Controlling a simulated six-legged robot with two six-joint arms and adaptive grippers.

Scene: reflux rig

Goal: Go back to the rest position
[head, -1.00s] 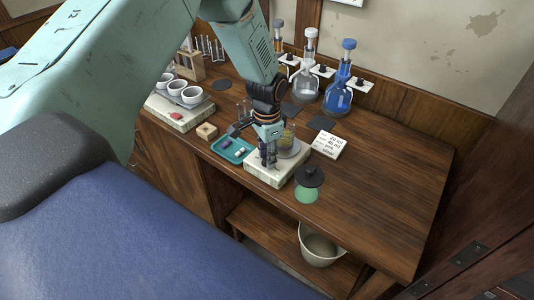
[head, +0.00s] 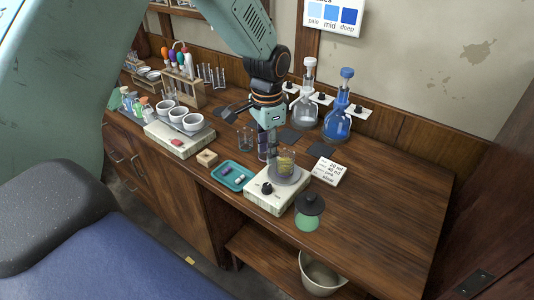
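My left arm comes in from the upper left. Its gripper (head: 270,148) points down over the bench, behind the white hotplate (head: 263,203). The fingers are small and partly hidden, and I cannot tell whether they are open or shut. A beaker with yellowish contents (head: 286,162) stands on the hotplate's round plate, to the right of the gripper. A teal tray (head: 232,187) with small purple and white items lies left of the hotplate. My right gripper is not in view.
A green flask with a black top (head: 308,211) stands near the front edge. Three white bowls (head: 185,118) sit on another device at left. The bench's right side is clear.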

